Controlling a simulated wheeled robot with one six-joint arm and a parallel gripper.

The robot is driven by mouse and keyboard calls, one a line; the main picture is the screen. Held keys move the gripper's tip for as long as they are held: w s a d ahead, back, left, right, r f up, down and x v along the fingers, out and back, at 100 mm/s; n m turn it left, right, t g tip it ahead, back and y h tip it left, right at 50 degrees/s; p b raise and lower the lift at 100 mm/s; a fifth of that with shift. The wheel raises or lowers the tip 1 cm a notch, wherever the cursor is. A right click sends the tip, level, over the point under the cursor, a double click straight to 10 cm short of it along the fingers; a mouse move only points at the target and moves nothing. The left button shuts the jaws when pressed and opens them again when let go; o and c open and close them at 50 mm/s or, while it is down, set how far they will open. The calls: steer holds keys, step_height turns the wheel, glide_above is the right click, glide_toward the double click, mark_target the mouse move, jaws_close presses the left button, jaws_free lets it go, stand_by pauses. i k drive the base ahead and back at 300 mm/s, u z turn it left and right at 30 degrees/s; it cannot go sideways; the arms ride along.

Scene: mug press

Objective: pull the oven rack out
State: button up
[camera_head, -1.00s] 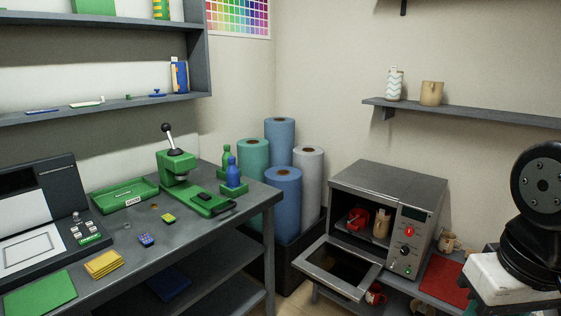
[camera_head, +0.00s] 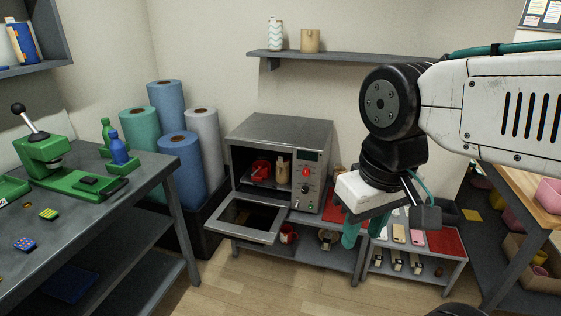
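The grey oven (camera_head: 285,129) stands on a low grey shelf unit, with its door (camera_head: 250,219) folded down open. Inside the dark cavity are a red object (camera_head: 261,169) and a tan mug (camera_head: 283,167). The oven rack is hard to make out in the shadow beneath them. My gripper (camera_head: 358,228) has teal fingers pointing down, to the right of the oven and apart from it. The fingers overlap in this view, so their opening is not clear. I see nothing held in them.
A workbench (camera_head: 110,196) with a green press (camera_head: 60,165) stands at left, beside fabric-like rolls (camera_head: 180,157). Mugs sit under the oven. A low rack with phone-like items (camera_head: 416,237) stands right of the oven. Wooden floor (camera_head: 220,285) is clear in front.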

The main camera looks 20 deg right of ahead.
mark_target(271, 182)
steer(key=k, duration=0.6)
steer(key=z, duration=0.4)
steer(key=i, duration=1.5)
steer(key=u, duration=0.25)
